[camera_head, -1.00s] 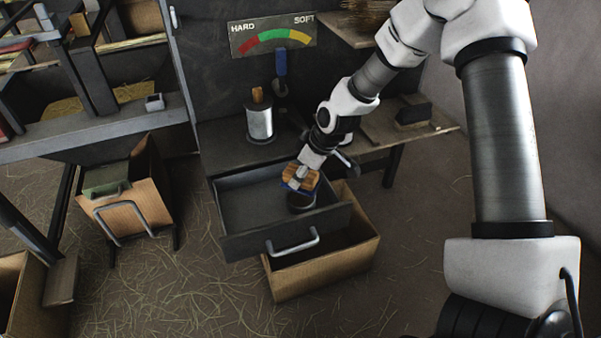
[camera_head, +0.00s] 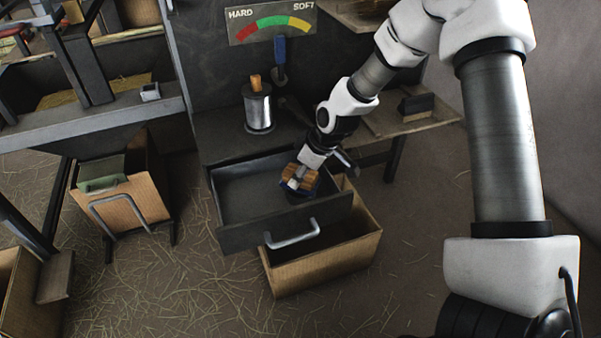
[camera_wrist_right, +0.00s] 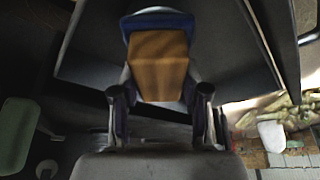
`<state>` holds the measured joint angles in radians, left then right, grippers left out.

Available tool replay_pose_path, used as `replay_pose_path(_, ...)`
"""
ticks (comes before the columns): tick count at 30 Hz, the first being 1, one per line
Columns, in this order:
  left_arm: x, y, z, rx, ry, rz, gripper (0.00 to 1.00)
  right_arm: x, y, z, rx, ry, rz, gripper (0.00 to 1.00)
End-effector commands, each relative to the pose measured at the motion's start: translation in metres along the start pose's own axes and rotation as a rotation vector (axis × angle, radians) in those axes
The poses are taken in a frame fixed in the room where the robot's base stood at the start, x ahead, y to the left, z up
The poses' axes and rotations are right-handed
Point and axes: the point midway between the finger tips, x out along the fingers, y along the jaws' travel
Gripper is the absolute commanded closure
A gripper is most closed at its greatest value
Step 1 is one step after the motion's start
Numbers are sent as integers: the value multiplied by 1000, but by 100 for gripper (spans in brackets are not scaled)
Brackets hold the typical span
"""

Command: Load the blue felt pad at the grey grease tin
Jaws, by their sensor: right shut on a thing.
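The blue felt pad (camera_head: 286,187) is the underside of a wooden block (camera_head: 303,175). My right gripper (camera_head: 299,181) is shut on the wooden block and holds it low in the open drawer. In the right wrist view the block (camera_wrist_right: 158,62) sits between the fingers of the right gripper (camera_wrist_right: 158,82), with the blue pad (camera_wrist_right: 157,20) at its far end. The grey grease tin (camera_head: 298,198) stands in the drawer directly under the pad, mostly hidden. Whether the pad touches the grease inside cannot be told. My left gripper is not in view.
The open grey drawer (camera_head: 244,238) has free floor on its left side. A cardboard box (camera_head: 325,268) stands below it. A metal can (camera_head: 257,110) stands on the bench behind. A HARD–SOFT gauge (camera_head: 271,24) hangs above. A shelf (camera_head: 432,122) is at right.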

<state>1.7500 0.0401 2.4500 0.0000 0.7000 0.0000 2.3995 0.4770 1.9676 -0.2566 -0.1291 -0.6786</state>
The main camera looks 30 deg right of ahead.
Motion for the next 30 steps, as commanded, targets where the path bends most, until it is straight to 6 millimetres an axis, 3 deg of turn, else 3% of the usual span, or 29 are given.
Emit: replay_pose_path(30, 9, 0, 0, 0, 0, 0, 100, 9, 0, 4, 0, 0, 0, 83)
